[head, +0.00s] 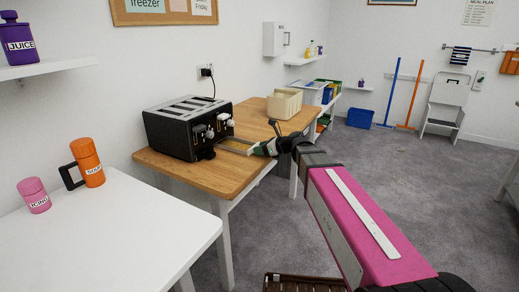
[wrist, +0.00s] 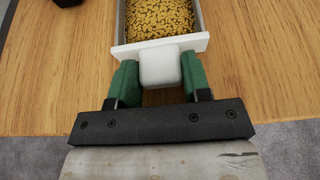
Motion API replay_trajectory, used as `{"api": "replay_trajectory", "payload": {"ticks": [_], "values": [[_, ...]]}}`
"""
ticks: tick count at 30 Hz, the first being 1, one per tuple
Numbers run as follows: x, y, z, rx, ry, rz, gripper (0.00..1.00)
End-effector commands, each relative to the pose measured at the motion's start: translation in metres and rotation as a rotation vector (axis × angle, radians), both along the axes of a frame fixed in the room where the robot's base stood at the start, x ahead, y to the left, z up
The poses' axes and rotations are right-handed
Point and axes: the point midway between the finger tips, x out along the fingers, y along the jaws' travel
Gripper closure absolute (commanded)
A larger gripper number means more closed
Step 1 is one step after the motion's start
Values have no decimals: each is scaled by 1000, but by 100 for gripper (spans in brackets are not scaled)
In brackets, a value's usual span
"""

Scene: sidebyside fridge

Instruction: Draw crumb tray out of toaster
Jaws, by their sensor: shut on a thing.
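The black toaster (head: 172,137) stands on the wooden table, with slots on top and knobs on its right-hand face. The crumb tray (head: 236,147) sticks out from low on that face towards my gripper (head: 262,149). In the wrist view the tray (wrist: 131,50) is a grey-walled box full of yellow-brown crumbs, with a white front plate. My gripper (wrist: 159,75) has its green fingers shut on the white knob (wrist: 159,68) of that plate. The tray's far end is out of the wrist picture, and I cannot tell how much is still inside the toaster.
The wooden table (head: 240,170) has bare room in front of the toaster; its edge runs under my gripper. A cream bin (head: 284,104) stands farther back. A white table (head: 110,235) at left holds an orange soup flask (head: 89,164) and a pink icing jar (head: 34,196).

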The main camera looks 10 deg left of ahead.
Motion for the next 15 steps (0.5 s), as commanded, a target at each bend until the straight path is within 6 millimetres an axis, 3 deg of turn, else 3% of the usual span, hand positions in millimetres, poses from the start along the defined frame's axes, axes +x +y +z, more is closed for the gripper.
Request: {"api": "replay_trajectory", "payload": {"ticks": [15], "values": [[-7,-17,0,0,0,-1,84]]}}
